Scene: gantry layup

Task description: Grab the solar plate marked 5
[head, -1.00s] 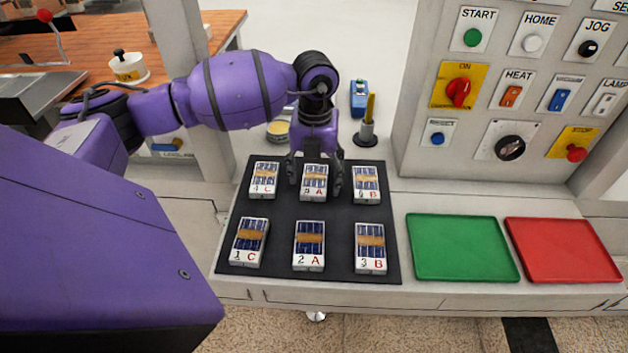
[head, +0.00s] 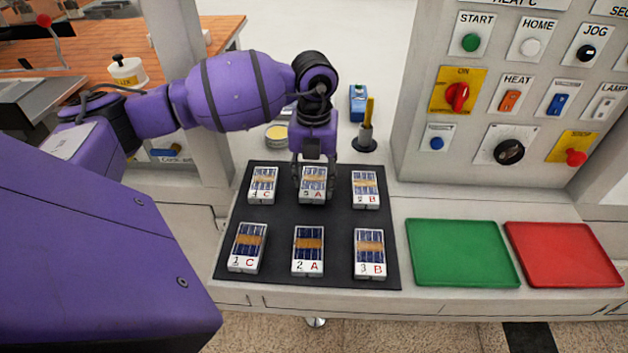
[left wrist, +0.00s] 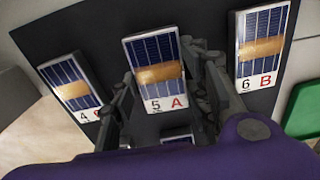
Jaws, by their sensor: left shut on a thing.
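The solar plate marked 5 A (head: 313,186) lies in the middle of the back row on the black mat (head: 282,220). It also shows in the left wrist view (left wrist: 155,78), with its 5 and red A readable. My left gripper (head: 313,190) points down over this plate, with its fingers shut on the plate's two sides. The plate appears to rest on the mat still. My right gripper is not in view.
Plates 4 C (head: 263,185) and 6 B (head: 365,190) stand close on either side. Plates 1 C (head: 248,248), 2 A (head: 308,251) and 3 B (head: 369,253) form the front row. A green tray (head: 462,253) and red tray (head: 563,253) lie right; a control panel rises behind.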

